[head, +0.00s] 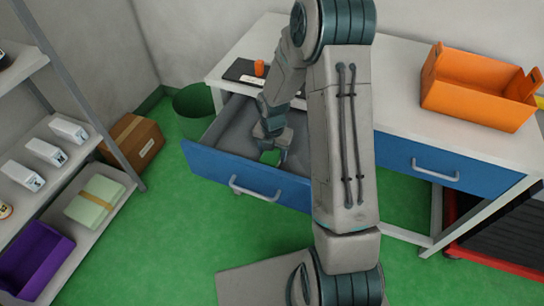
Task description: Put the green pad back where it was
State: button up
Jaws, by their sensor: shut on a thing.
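A small green pad (269,157) shows at the end of my arm, low over the open drawer (212,158) of the white desk. My gripper (275,153) is shut on the pad. Most of the pad is hidden by the fingers, and I cannot tell whether it touches the drawer floor. The drawer has a blue front and a grey inside, and it is pulled out. My arm hides its right part.
On the desk (400,112) lie a dark flat board (240,71) with an orange piece (259,68), and an orange bin (478,95). A second drawer (430,165) is closed. A green wastebasket (193,101) stands behind the open drawer. Shelves with boxes line the left.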

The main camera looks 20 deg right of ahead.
jog(key=shift+f, duration=1.1)
jog(key=shift+f, duration=0.1)
jog(key=shift+f, duration=0.15)
jog(key=o, duration=1)
jog(key=shift+c, duration=0.2)
